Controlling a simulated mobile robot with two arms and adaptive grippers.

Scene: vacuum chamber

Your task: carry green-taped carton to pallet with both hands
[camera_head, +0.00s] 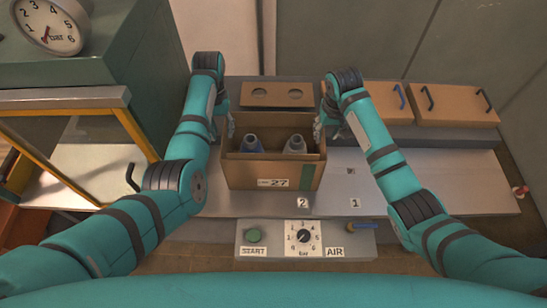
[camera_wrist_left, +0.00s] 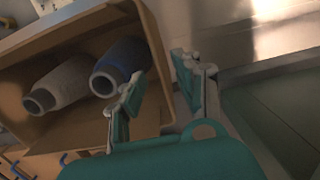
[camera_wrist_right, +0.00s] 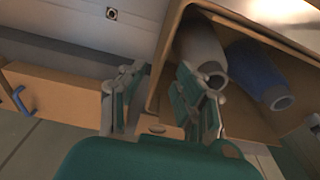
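An open brown carton (camera_head: 240,173) labelled 27 stands upright on the grey bench, with a green strip on its front right. It holds a blue bottle (camera_head: 251,143) and a grey bottle (camera_head: 295,145). My left gripper (camera_head: 227,128) is at its left side wall; in the left wrist view (camera_wrist_left: 160,95) the fingers are apart with the wall's edge between them. My right gripper (camera_head: 322,126) is at the right side wall, its fingers likewise apart around the wall in the right wrist view (camera_wrist_right: 158,100). Contact cannot be told. I cannot make out a pallet.
A brown piece with two holes (camera_head: 277,95) lies behind the carton. A control panel (camera_head: 270,240) is in front. A green cabinet with a gauge (camera_head: 50,25) stands left. The bench (camera_head: 440,180) is clear at right.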

